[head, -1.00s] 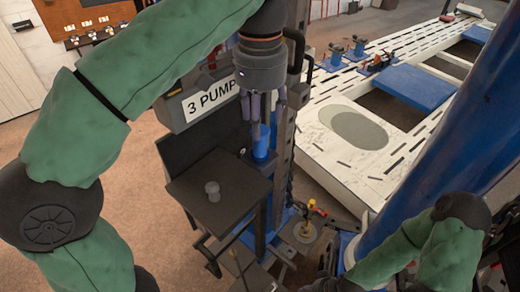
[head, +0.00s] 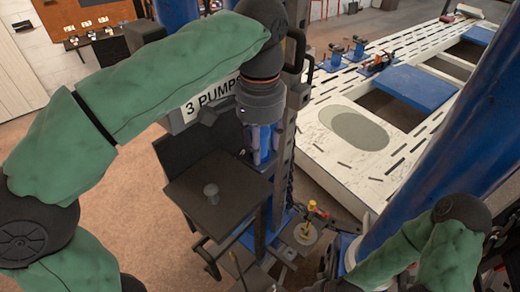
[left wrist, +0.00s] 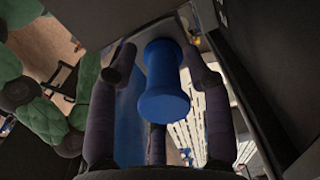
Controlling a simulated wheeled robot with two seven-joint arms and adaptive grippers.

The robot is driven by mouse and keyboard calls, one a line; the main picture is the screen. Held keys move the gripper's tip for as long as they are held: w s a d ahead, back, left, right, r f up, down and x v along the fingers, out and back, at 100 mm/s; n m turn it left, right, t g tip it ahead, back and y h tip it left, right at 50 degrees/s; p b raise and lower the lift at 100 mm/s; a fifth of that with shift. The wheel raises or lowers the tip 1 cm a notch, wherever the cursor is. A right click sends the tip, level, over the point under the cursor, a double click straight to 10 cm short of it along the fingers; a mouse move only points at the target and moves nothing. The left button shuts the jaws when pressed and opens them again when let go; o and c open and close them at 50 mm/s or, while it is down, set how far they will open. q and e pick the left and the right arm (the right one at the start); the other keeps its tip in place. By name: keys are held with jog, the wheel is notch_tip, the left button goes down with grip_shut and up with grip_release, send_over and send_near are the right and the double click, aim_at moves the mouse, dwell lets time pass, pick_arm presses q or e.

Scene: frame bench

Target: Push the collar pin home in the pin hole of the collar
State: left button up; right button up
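A blue spool-shaped piece (left wrist: 163,85), which looks like the collar pin, stands among the fingers of my left gripper (left wrist: 160,75) in the left wrist view. Gaps show between it and the side fingers, so the gripper looks open around it. In the head view the left gripper (head: 262,150) points down over the blue piece (head: 264,146), at the dark upright post. The fingers hide most of the piece, and the pin hole cannot be made out. Dark parts of my right arm's end (head: 335,285) show at the bottom edge; its fingers cannot be made out.
A box labelled "3 PUMP" (head: 208,98) stands behind. A yellow-and-red fitting (head: 313,207) stands lower right. The white slotted frame (head: 320,150) lies to the right.

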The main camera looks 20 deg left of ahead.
pick_arm(q)
jog(key=shift+w, duration=0.1)
grip_shut()
